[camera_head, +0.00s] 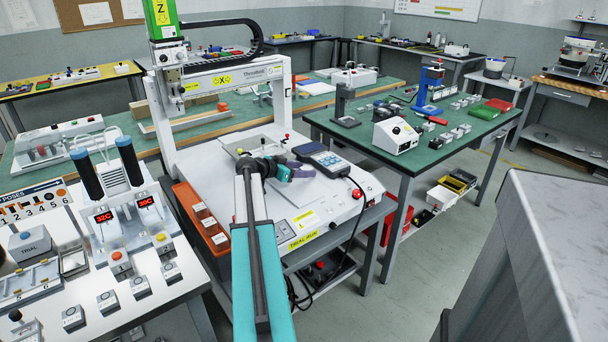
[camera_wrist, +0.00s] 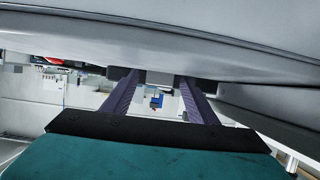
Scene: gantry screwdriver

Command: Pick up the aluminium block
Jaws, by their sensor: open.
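My gripper (camera_head: 299,168) is low over the white bed of the gantry machine (camera_head: 335,205), beside the grey handheld pendant (camera_head: 327,161). In the wrist view, the two dark purple fingers of my gripper (camera_wrist: 156,79) stand apart, with a gap between them. A small light grey block (camera_wrist: 160,78) shows between the far ends of the fingers, against a large grey surface. It looks like the aluminium block, but I cannot tell whether the fingers touch it. In the head view I cannot make out this block; my gripper and the pendant may hide it.
An orange tray (camera_head: 200,221) lies along the bed's left side. The gantry frame (camera_head: 229,80) rises behind my gripper. A black cable runs from the pendant down the bed's front. Green benches stand behind and right (camera_head: 455,128), the right one holding several small grey parts.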

